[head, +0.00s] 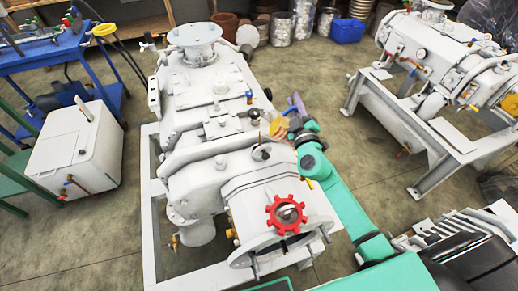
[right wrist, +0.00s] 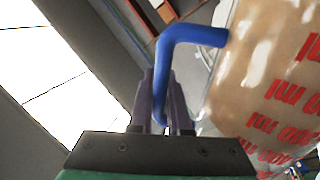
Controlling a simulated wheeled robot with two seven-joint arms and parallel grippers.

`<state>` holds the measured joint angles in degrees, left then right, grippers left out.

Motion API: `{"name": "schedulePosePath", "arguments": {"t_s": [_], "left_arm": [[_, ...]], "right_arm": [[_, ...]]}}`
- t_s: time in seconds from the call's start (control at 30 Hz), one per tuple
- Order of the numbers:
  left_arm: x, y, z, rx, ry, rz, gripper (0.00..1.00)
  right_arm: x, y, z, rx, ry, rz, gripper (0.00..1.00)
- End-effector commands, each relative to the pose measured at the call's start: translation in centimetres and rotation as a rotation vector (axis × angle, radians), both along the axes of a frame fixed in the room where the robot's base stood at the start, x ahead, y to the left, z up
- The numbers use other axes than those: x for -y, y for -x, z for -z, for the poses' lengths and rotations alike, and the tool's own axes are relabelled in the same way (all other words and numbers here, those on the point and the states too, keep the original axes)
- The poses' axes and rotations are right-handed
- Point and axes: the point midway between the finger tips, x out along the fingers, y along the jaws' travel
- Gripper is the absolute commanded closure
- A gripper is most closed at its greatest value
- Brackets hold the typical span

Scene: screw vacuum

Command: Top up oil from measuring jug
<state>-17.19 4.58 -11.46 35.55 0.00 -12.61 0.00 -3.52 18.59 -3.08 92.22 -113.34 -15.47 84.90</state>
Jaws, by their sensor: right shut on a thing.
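The measuring jug (right wrist: 270,85) is clear with red ml marks, amber-brown contents and a blue handle (right wrist: 190,40). My right gripper (right wrist: 162,100) is shut on the blue handle in the right wrist view. In the head view the jug (head: 278,127) is small and partly hidden beside my right gripper (head: 291,110), above the right side of the white screw vacuum pump (head: 215,125). Whether the jug touches the pump, and how far it tilts, I cannot tell. A small dark-topped fitting (head: 261,153) stands on the pump nearby. My left gripper is not in view.
A red handwheel-like ring (head: 287,213) is on the pump's near end. A second white machine (head: 435,60) stands at right. A white box (head: 78,150) and a blue cart (head: 45,55) are at left. A blue bin (head: 347,30) is at the back. Open floor lies between the machines.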

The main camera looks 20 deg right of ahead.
Motion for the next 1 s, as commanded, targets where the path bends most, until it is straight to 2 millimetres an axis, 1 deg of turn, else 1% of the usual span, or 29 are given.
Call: {"name": "schedulePosePath", "arguments": {"t_s": [0.03,1.0], "left_arm": [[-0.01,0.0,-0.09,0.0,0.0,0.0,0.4],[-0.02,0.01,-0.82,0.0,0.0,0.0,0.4]], "right_arm": [[0.02,-0.02,-0.24,0.003,0.001,0.001,1.0],[-0.22,-0.03,-0.62,0.004,0.035,0.002,1.0]]}}
